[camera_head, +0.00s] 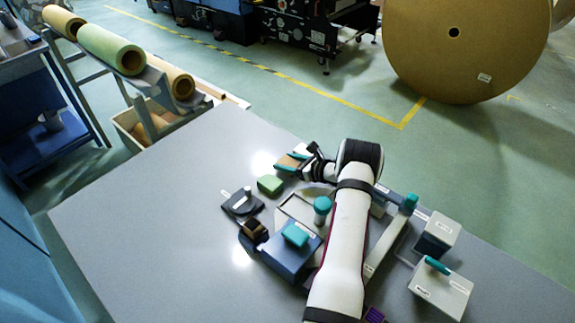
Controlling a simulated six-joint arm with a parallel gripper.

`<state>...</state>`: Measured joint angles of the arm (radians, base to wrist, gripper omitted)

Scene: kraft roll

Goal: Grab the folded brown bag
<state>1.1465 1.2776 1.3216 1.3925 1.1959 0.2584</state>
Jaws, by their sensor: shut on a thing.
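The folded brown bag (289,161) is a small flat tan shape in the head view, near the far edge of the grey table. My gripper (291,163) is shut on it, with teal fingertips on either side of the bag. My black wrist hides part of the bag's right end. I cannot tell whether the bag touches the table or is slightly above it.
A green block (270,185) lies just below-left of the bag. A dark device (242,204), a blue box (283,262) and a pale tray (292,208) stand nearer. Grey boxes (438,236) (441,290) stand right. The table's left side (150,220) is clear.

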